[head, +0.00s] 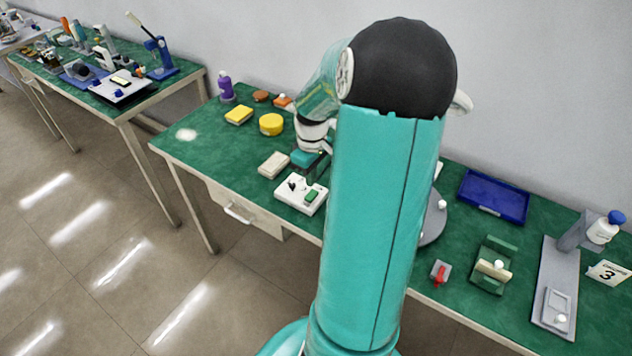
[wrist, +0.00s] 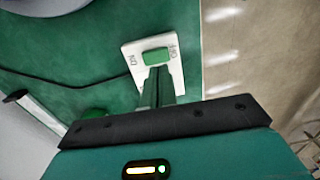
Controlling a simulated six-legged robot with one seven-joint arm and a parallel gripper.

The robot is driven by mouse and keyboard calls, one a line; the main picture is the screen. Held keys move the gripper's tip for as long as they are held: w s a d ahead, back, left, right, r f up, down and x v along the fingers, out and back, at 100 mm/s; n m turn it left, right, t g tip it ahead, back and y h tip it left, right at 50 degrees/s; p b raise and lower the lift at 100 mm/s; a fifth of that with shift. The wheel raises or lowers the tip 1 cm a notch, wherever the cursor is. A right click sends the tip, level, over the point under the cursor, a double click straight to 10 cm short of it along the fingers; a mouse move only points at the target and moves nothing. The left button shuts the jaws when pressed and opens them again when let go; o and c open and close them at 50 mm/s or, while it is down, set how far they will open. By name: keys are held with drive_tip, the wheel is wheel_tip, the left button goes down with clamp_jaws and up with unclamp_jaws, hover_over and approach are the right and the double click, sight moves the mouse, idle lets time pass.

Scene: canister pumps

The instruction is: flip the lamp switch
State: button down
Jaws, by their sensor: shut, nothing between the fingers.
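The lamp switch is a white plate (wrist: 135,58) with a green rocker (wrist: 156,56) in the wrist view. ON is marked at its left end and OFF at its right. In the head view a white box with a green rocker (head: 312,196) lies near the table's front edge, and it looks like the same switch. My gripper (wrist: 160,76) is shut and empty. Its narrow fingers point at the rocker and overlap its lower edge in the wrist view. I cannot tell whether they touch it. In the head view my arm covers much of the gripper area.
A beige block (head: 274,164) lies beside the switch box. A dark cable (wrist: 60,83) runs left from the plate. To the right are a blue tray (head: 494,197) and a red-handled part (head: 440,273).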

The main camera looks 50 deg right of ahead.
sight(311, 194)
wheel_tip(311, 194, up, 9)
drive_tip(key=shift+d+r, duration=0.15)
drive_tip(key=shift+r, duration=0.05)
